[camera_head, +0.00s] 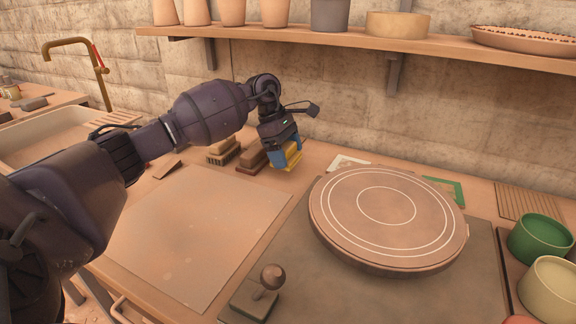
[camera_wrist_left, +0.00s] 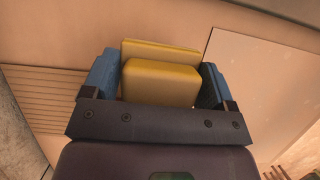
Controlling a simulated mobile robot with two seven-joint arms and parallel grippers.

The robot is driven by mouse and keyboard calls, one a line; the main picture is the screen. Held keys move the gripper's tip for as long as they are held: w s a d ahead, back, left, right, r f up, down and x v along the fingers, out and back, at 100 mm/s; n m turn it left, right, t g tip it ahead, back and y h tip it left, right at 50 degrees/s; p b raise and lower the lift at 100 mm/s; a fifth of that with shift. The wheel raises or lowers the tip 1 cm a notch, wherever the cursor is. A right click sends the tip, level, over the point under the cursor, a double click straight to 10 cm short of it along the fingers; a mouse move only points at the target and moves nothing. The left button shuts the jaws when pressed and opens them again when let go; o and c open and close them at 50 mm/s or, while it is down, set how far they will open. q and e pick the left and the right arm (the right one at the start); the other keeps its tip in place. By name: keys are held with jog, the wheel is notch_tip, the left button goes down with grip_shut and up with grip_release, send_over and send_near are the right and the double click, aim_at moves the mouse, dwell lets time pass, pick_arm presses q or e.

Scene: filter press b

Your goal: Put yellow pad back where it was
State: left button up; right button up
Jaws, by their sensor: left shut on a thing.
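The yellow pad (camera_head: 288,162) is held between the blue fingers of my left gripper (camera_head: 284,155), over the back of the table near the wall. In the left wrist view the yellow pad (camera_wrist_left: 160,82) sits between both fingers of the left gripper (camera_wrist_left: 158,85), a thicker block in front of a thinner plate. Whether its underside touches the table is hard to tell. Two brown brush-like blocks, one on the left (camera_head: 223,151) and one nearer the gripper (camera_head: 253,156), stand just left of it. My right gripper is out of view.
A round board with white rings (camera_head: 340,222) lies on a dark mat (camera_head: 420,290) to the right. A pale square board (camera_head: 195,225) lies front left. A knobbed wooden block (camera_head: 268,280) stands in front. Green (camera_head: 540,240) and cream bowls (camera_head: 548,290) are at right. A shelf (camera_head: 440,46) with pots hangs above.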

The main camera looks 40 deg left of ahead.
aim_at(287, 175)
pick_arm(q)
notch_tip(287, 175, down, 4)
jog(key=shift+w+f+b, duration=0.1)
jog(key=shift+w+b, duration=0.05)
jog(key=shift+b, duration=0.2)
jog(key=o, duration=0.7)
jog(key=shift+f, duration=0.1)
jog(key=shift+o, duration=0.3)
jog(key=shift+r, duration=0.35)
jog(key=p+v, duration=0.1)
jog(key=v, duration=1)
jog(key=shift+a+r, duration=0.25)
jog(key=shift+r, duration=0.1)
